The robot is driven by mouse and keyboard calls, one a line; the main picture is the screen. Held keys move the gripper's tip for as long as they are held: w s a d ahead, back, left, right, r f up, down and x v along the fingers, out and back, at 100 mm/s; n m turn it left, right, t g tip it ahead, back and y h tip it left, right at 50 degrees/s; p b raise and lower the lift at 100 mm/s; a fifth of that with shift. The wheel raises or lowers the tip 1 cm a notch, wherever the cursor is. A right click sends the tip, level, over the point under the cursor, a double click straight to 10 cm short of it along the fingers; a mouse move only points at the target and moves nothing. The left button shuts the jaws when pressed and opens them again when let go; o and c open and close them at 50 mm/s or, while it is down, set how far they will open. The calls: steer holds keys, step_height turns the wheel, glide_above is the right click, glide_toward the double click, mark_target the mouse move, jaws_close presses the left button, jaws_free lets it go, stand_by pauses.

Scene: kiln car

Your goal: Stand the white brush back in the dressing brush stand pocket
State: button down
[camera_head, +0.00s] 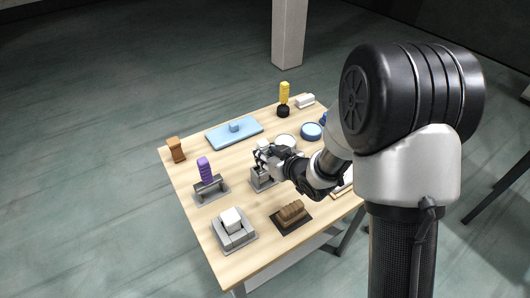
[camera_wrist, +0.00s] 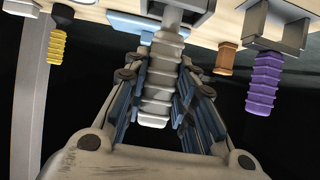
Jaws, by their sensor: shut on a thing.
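The white brush shows its ribbed handle (camera_wrist: 160,85) in the wrist view, between the two fingers of my gripper (camera_wrist: 163,65). My gripper is shut on this handle. The handle's far end meets a grey stand (camera_wrist: 215,12) at the top of the wrist view; how deep it sits there cannot be told. In the head view my gripper (camera_head: 268,153) is directly above a grey box-like stand (camera_head: 262,182) near the middle of the table. The brush is mostly hidden there by my gripper.
On the table (camera_head: 190,190) a purple ribbed handle (camera_head: 205,170) stands in a grey holder at left. A blue tray (camera_head: 220,139), a yellow-handled item (camera_head: 284,93), a brown block (camera_head: 176,150), a grey block holder (camera_head: 236,240) and a brown item (camera_head: 291,213) surround the stand.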

steer(key=shift+f, duration=0.25)
steer(key=c, duration=1.2)
jaws_free()
steer(key=shift+c, duration=0.2)
steer(key=p+v, duration=0.2)
steer(key=v, duration=0.6)
stand_by(0.6)
stand_by(0.4)
step_height(320, 180, up, 10)
stand_by(0.4)
